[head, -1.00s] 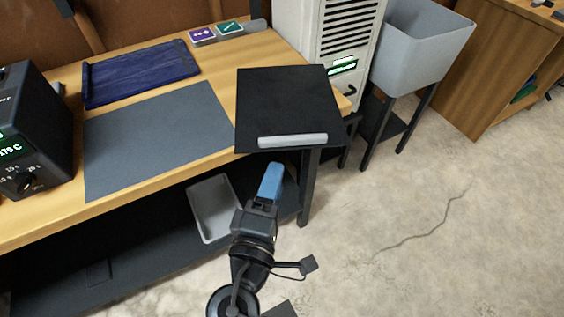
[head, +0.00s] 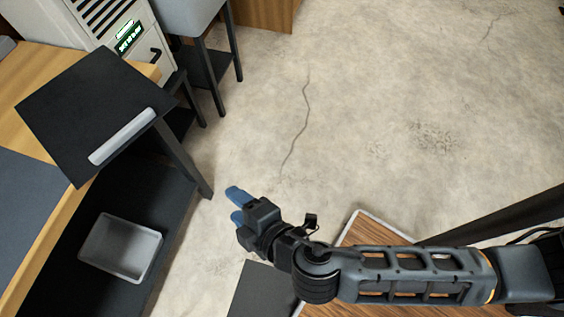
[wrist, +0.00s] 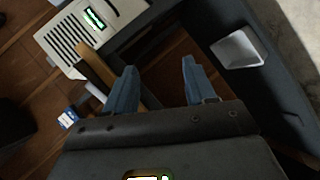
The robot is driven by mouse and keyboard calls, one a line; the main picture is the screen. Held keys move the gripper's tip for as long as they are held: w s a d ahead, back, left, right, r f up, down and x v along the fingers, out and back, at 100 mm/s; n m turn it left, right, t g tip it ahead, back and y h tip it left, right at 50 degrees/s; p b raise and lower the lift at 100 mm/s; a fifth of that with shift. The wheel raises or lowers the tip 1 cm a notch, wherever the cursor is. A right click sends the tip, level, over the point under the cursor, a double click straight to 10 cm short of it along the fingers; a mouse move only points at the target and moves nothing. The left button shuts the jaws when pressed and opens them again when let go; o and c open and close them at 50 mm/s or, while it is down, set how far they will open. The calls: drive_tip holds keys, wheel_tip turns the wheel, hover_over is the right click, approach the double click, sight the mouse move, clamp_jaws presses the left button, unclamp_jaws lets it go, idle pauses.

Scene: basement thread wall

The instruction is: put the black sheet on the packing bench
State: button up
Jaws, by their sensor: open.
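The black sheet (head: 85,105) lies at the right end of the wooden bench (head: 50,60), sticking out past its edge. A light grey bar (head: 122,136) runs along the sheet's outer edge. My gripper (head: 236,204) is open and empty, lower than and to the right of the sheet in the head view, apart from it. Its two blue fingers show spread in the wrist view (wrist: 157,88) with nothing held between them. I cannot tell which surface is the packing bench. I cannot pick out the sheet for sure in the wrist view.
A grey mat (head: 30,200) lies on the bench. A grey bin (head: 122,246) sits on the dark lower shelf. A white cabinet (head: 100,25) and a grey tub on a stand (head: 195,15) are behind. A wood-topped surface (head: 370,232) is under my arm. Cracked floor is clear.

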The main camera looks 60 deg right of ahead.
drive_tip(key=s+d+r+m+y, duration=0.2)
drive_tip(key=s+m, duration=0.1)
drive_tip(key=s, duration=0.3)
drive_tip(key=s+d+r+m+y, duration=0.1)
drive_tip(key=s+d+r+m, duration=0.1)
drive_tip(key=s, duration=0.4)
drive_tip(key=s+d+r+m+t, duration=0.1)
drive_tip(key=s+d+r+m, duration=0.1)
drive_tip(key=r, duration=0.4)
drive_tip(key=s+d+r+m+t+h, duration=0.1)
drive_tip(key=s+d+r+m, duration=0.1)
drive_tip(key=s+r+m, duration=0.3)
wheel_tip(320, 180, up, 2)
drive_tip(key=shift+d+r+t, duration=0.1)
drive_tip(key=shift+d+t, duration=0.2)
